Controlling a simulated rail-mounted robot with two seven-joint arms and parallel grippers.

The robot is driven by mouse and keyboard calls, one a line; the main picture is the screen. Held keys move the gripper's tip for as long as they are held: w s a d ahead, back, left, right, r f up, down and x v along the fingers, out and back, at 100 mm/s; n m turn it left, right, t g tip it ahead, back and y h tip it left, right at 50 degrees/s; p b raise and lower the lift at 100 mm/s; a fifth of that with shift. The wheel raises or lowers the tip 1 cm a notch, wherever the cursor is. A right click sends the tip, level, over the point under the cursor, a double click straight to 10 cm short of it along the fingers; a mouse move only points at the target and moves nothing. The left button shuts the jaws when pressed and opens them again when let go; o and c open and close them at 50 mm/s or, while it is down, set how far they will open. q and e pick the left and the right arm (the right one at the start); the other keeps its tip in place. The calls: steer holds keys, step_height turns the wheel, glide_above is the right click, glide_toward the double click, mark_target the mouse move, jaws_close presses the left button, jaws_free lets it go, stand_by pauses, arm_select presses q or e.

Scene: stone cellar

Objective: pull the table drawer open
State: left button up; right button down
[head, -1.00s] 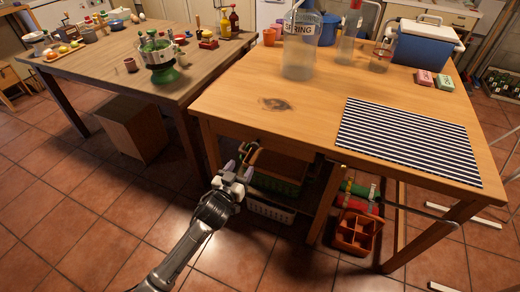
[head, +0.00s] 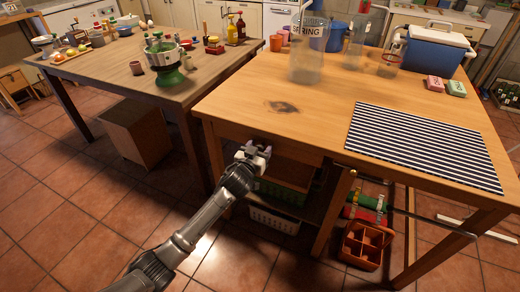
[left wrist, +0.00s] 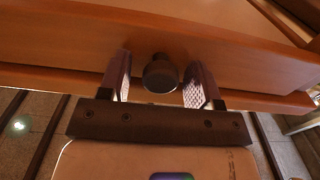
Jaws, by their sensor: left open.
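The wooden table (head: 330,100) stands in front of me in the head view. The drawer front (left wrist: 235,62) under its top fills the upper part of the left wrist view. A dark round knob (left wrist: 160,74) sticks out from it. My left gripper (head: 258,152) is at the table's near edge, below the top. In the left wrist view its open fingers (left wrist: 159,80) stand on either side of the knob, with a gap visible on each side. In the head view the gripper hides the knob. My right gripper is not in view.
A striped mat (head: 425,145), a glass jar (head: 307,55) and a blue cooler (head: 428,50) stand on the tabletop. Below are a white basket (head: 275,219) and an orange caddy (head: 365,245). A second table (head: 115,65) stands at left. The floor in front is clear.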

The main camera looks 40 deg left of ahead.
arm_select(q)
steer(key=shift+c, duration=0.5)
jaws_close()
